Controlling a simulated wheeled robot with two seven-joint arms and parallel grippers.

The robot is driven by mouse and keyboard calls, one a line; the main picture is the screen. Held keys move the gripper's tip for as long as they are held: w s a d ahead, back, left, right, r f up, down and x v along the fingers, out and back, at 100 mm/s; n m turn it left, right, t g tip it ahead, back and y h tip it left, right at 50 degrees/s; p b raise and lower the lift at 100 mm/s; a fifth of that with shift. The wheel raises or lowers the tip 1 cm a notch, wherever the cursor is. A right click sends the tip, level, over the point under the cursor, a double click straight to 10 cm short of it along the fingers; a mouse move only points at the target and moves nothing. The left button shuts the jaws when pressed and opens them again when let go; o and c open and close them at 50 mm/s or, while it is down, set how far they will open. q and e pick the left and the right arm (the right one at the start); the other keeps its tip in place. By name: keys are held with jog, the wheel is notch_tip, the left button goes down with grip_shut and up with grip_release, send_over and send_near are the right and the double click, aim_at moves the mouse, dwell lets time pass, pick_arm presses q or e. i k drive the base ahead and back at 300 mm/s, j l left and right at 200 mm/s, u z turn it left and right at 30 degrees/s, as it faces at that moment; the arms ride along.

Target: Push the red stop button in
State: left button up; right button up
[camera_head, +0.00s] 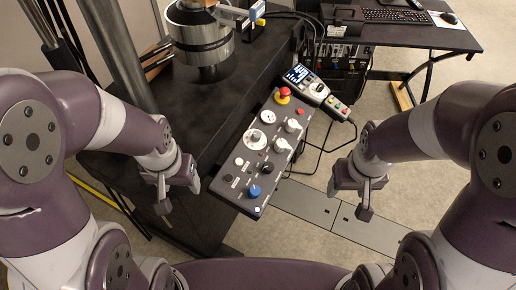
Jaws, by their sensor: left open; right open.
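The red stop button (283,92) is a round mushroom head on a yellow collar. It sits at the far upper end of a dark, slanted control panel (234,196). My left gripper (162,204) is open and empty, left of the panel's near end. My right gripper (364,210) is open and empty, to the right of the panel. Neither gripper touches the panel or the button. Nothing covers the button. Whether its head is up or pressed in is too small to tell.
The panel also carries a small red button (301,111), a blue knob (254,191), and several dials and switches. A handheld meter (304,80) with cables lies beside its upper end. A metal cylinder (200,40) stands behind. A desk with a keyboard (396,16) is at the back right.

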aim_at(285, 92)
jog(key=i+l+u, duration=0.1)
jog(key=l+u, duration=0.15)
jog(key=u, duration=0.2)
jog(key=l+u, duration=0.25)
jog(key=u, duration=0.2)
jog(key=i+l+u, duration=0.1)
jog(key=l+u, duration=0.2)
jog(key=u, duration=0.15)
jog(key=l+u, duration=0.25)
jog(key=u, duration=0.2)
jog(key=k+l, duration=0.1)
jog(key=l, duration=0.3)
jog(key=k+l+u, duration=0.1)
jog(key=l, duration=0.25)
jog(key=k+l+u, duration=0.1)
jog(key=l, duration=0.3)
jog(key=k+l, duration=0.15)
jog(key=l, duration=0.2)
jog(key=k+l+u, duration=0.1)
jog(key=l, duration=0.3)
